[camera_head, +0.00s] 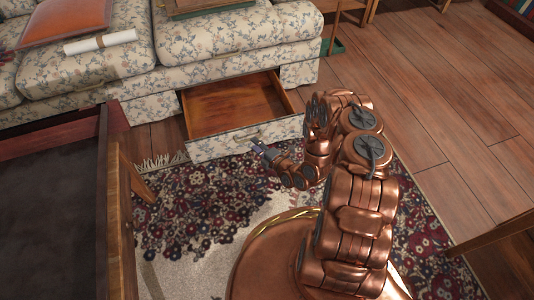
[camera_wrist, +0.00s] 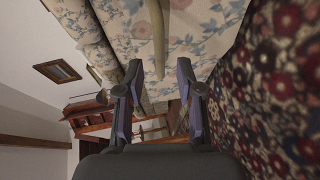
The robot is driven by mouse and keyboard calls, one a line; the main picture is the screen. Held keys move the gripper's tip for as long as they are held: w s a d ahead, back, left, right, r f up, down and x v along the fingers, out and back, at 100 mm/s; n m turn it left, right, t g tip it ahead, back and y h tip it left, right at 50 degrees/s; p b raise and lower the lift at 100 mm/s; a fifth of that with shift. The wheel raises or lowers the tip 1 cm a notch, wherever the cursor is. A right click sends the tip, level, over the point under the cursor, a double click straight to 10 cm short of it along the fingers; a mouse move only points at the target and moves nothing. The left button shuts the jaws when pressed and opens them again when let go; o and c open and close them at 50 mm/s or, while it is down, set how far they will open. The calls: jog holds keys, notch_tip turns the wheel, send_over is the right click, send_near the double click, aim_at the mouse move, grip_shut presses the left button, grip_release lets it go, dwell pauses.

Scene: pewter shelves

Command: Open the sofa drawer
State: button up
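The sofa drawer (camera_head: 236,103) is pulled out from the base of the floral sofa (camera_head: 205,62). Its wooden inside looks empty. Its front (camera_head: 215,146) has floral cloth and a small handle (camera_head: 244,139). My gripper (camera_head: 258,147) is just in front of the drawer front, close to the handle. In the wrist view, the fingers of my gripper (camera_wrist: 158,82) stand apart with nothing held between them. A tan bar, seemingly the handle (camera_wrist: 158,38), shows ahead of the fingertips against the floral cloth. I cannot tell from these frames whether the fingers touch it.
A dark-topped wooden table (camera_head: 55,215) stands at the left, close to the drawer. A patterned rug (camera_head: 190,205) lies below. Wooden floor (camera_head: 430,80) is clear at the right.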

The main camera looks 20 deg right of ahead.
jog(key=v, duration=0.7)
dwell(0.5)
jog(key=shift+r, duration=0.1)
